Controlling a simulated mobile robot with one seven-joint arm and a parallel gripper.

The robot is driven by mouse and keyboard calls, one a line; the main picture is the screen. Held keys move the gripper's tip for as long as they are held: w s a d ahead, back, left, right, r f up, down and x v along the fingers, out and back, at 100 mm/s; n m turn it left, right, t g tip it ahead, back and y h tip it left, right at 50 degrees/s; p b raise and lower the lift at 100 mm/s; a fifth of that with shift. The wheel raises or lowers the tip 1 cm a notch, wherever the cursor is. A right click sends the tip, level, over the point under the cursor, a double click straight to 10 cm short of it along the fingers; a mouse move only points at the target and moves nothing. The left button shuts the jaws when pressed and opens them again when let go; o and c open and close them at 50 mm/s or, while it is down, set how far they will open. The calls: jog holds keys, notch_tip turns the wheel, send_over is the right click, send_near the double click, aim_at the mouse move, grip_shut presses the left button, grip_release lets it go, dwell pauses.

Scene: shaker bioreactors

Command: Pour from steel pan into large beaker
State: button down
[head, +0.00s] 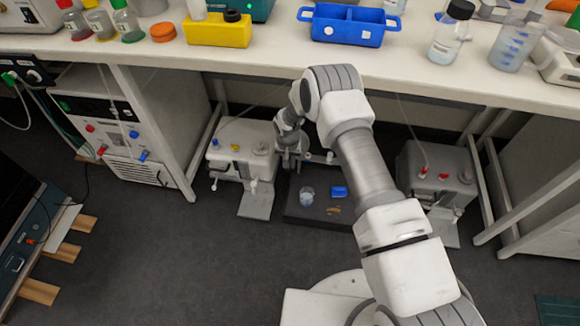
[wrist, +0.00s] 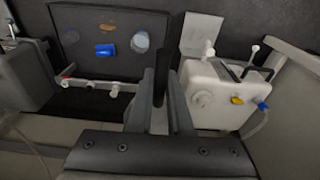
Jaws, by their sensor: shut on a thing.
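My gripper (wrist: 160,92) is shut on a slim dark upright bar (wrist: 161,65), perhaps a handle; I cannot tell what it belongs to. In the head view my gripper (head: 291,158) is low under the bench, behind the dark platform. No steel pan can be made out in either view. A clear beaker (head: 307,196) stands on the platform (head: 300,218); a pale round shape in the wrist view (wrist: 140,41) seems to be the same beaker. A larger clear beaker (head: 514,44) with markings is on the bench at right. I cannot tell which is the task's beaker.
A blue block (head: 339,192) lies on the platform. White pump-like machine (head: 240,160) stands left of it, grey one (head: 430,175) right. Floor in front is clear.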

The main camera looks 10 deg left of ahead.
jog(key=shift+r, duration=0.1)
notch_tip(320, 180, down, 10)
jog(key=w+a+g+h+b, duration=0.1)
jog(key=a+b, duration=0.1)
jog(key=b, duration=1)
jog(key=shift+w+a+h+b, duration=0.15)
jog(key=shift+w+h+b, duration=0.05)
jog(key=shift+h+b, duration=0.2)
jog(key=shift+s, duration=0.15)
